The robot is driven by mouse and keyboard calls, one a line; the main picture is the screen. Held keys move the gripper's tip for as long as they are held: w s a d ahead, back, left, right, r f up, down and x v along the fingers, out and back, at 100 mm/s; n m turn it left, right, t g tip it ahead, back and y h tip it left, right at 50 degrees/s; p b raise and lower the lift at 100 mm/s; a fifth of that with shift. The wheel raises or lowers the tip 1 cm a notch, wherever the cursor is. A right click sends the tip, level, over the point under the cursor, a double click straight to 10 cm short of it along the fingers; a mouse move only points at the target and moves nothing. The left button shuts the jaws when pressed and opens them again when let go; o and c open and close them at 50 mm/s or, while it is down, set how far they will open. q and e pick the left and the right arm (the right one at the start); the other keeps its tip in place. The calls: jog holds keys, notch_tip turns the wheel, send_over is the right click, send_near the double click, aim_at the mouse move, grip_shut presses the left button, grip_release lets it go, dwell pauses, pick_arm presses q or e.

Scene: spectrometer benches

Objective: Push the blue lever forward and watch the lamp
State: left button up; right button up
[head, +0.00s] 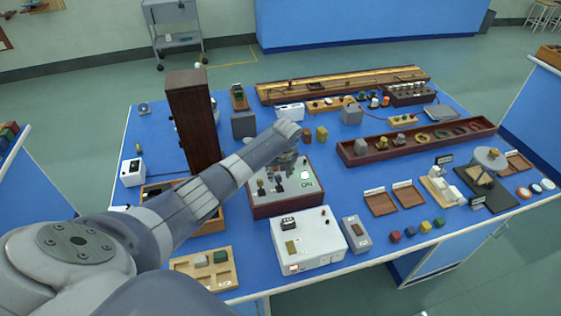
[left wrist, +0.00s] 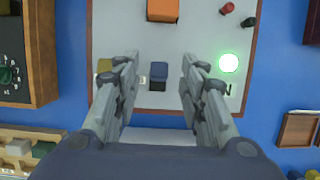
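The lever box (head: 288,209) has a pale top and dark red-brown sides and stands on the blue bench. The blue lever (left wrist: 159,72) is a short blue knob on its pale panel (left wrist: 205,20), between my left gripper's fingers in the left wrist view. The lamp (left wrist: 229,63) is a bright whitish-green disc right of the lever; it also shows lit in the head view (head: 305,175). My left gripper (left wrist: 160,66) is open, with a gap on both sides of the blue lever. Contact with it cannot be told. My right gripper is not in view.
An orange block-like part (left wrist: 162,10) and a yellow part (left wrist: 105,66) are on the same panel. A white instrument (head: 307,240) stands in front of the box and a tall brown case (head: 192,120) behind-left. Small trays (head: 380,203) lie to the right, with bare blue bench between.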

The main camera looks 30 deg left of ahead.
pick_arm(q)
jog(key=v, duration=0.7)
jog(key=shift+r, duration=0.25)
jog(key=shift+s, duration=0.15)
